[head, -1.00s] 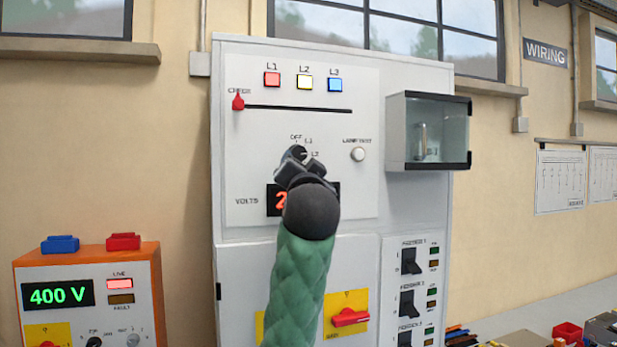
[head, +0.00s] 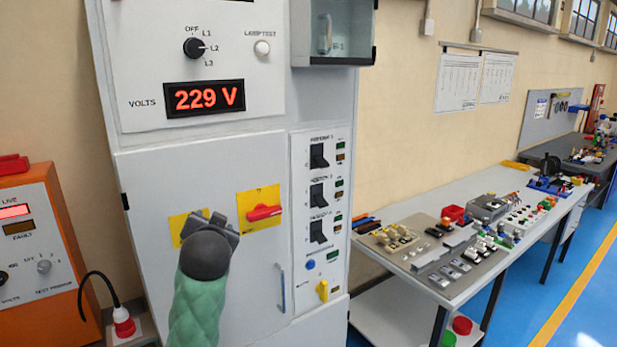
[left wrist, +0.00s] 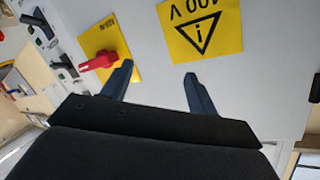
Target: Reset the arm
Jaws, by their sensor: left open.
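My left gripper (head: 212,222) hangs in front of the cabinet's lower door (head: 160,170), covering part of a yellow warning label (head: 180,228). Its fingers are apart and empty; the left wrist view shows the open gap (left wrist: 159,70). The red rotary handle (head: 264,212) lies roughly level on its yellow plate, right of the gripper. In the left wrist view the red handle (left wrist: 98,62) shows beside one fingertip; I cannot tell whether they touch. The warning label (left wrist: 205,32) shows beyond the other finger. My right gripper is in neither view.
Above, the voltmeter (head: 204,98) reads 229 V and the selector knob (head: 194,47) appears turned to L2. Feeder switches (head: 319,195) and a blue door pull (head: 281,288) are to the right. An orange test unit (head: 40,250) stands left; a cluttered workbench (head: 400,207) stands right.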

